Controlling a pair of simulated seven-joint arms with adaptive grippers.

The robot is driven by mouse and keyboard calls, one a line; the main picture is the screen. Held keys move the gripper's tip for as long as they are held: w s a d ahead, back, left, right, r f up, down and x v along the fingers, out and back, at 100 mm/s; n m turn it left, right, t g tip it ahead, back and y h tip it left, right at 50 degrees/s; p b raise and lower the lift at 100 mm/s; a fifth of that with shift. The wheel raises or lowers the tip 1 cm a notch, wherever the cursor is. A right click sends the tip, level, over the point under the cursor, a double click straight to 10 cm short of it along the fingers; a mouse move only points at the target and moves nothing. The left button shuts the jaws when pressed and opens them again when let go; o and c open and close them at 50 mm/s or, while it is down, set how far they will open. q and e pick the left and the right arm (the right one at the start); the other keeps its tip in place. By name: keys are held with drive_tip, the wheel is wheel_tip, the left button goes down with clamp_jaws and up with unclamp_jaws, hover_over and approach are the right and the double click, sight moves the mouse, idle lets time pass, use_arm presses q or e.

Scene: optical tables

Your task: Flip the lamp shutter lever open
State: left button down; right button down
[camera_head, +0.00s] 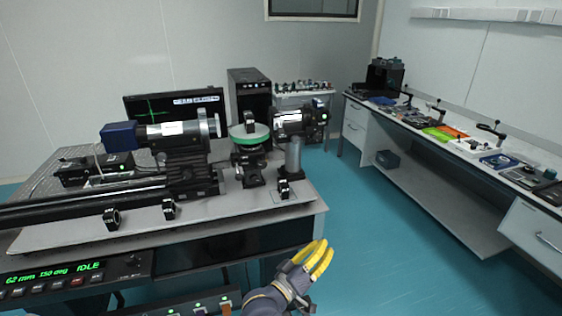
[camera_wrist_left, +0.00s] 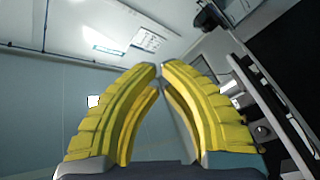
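A black and silver cylindrical housing (camera_head: 295,121), which looks like the lamp, sits on a grey post (camera_head: 293,155) at the right end of the optical table. Its shutter lever is too small to make out, so I cannot tell its position. My left gripper (camera_head: 323,255), with yellow fingers, is low in front of the table's right end, well apart from the housing. In the left wrist view its fingertips (camera_wrist_left: 160,68) nearly meet, with nothing between them. My right gripper is in neither view.
The optical table (camera_head: 255,205) carries a round green-rimmed stage (camera_head: 248,134), a blue-ended camera tube (camera_head: 160,132) and small black mounts near its front edge. A monitor (camera_head: 185,101) stands behind. A side bench (camera_head: 440,140) with tools runs along the right. Floor between is clear.

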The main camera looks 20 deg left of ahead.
use_arm(q)
drive_tip(key=w+a+r+n+t+y, duration=0.25)
drive_tip(key=w+r+n+t, duration=0.2)
drive_tip(key=r+n, duration=0.35)
drive_tip(key=n+g+y, duration=0.7)
drive_tip(key=n+y, duration=1)
drive_tip(key=n, duration=1.2)
approach(278, 137)
wheel_tip(278, 137, down, 3)
drive_tip(key=s+d, duration=0.2)
drive_tip(key=shift+w+a+f+n+g+y, duration=0.15)
drive_tip(key=shift+w+f+n+g, duration=0.15)
drive_tip(key=shift+n, duration=0.3)
drive_tip(key=shift+w+a+f+n+g+y, duration=0.15)
drive_tip(key=shift+w+n, duration=0.2)
drive_tip(key=shift+n, duration=0.25)
drive_tip(key=shift+r, duration=0.1)
drive_tip(key=shift+w+a+r, duration=1.3)
drive_tip(key=shift+w, duration=0.15)
drive_tip(key=shift+w+a+r, duration=1.3)
drive_tip(key=shift+w+r, duration=0.05)
drive_tip(key=shift+w, duration=0.1)
